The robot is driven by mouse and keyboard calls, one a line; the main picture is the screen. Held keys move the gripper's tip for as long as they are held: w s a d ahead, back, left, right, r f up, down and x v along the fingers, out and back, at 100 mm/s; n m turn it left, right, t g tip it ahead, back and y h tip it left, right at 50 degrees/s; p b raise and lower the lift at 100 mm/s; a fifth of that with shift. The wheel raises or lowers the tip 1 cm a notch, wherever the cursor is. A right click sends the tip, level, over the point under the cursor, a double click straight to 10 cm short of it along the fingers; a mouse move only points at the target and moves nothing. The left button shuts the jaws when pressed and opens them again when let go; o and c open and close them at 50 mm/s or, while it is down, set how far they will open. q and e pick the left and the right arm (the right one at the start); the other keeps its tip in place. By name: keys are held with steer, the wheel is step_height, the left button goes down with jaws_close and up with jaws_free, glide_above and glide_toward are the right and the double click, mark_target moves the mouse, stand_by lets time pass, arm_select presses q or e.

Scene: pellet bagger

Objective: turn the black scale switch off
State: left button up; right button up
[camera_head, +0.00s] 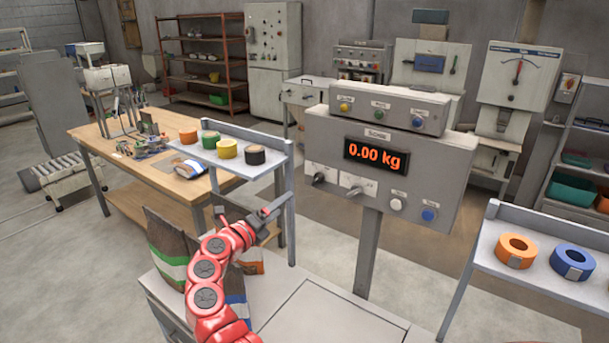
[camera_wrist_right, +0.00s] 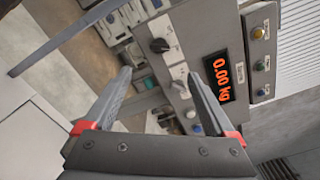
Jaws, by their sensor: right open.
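The black scale switch (camera_head: 318,178) is on the lower left of the grey scale panel (camera_head: 450,185). It also shows in the right wrist view (camera_wrist_right: 159,45), just beyond my fingertips. A pale switch (camera_head: 354,190) is beside it, to its right. The red display (camera_head: 376,156) is lit and reads 0.00 kg. My right gripper (camera_head: 250,215) is open and empty, to the left of the panel and apart from the switch. Its two fingers (camera_wrist_right: 160,73) frame the panel's lower edge in the wrist view. My left gripper is not in view.
A white button (camera_head: 397,204) and a blue button (camera_head: 429,214) are right of the switches. A small shelf (camera_head: 270,172) with several tape rolls stands behind my right gripper. Bags (camera_head: 168,246) stand beside my right arm. Another shelf (camera_head: 490,258) with tape rolls is at right.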

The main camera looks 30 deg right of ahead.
mark_target(315, 181)
steer(key=p+x, duration=0.3)
steer(key=x, duration=1.2)
steer(key=shift+w+d, duration=0.1)
steer(key=shift+d, duration=0.5)
steer(key=shift+p, duration=0.3)
steer(key=c, duration=1.4)
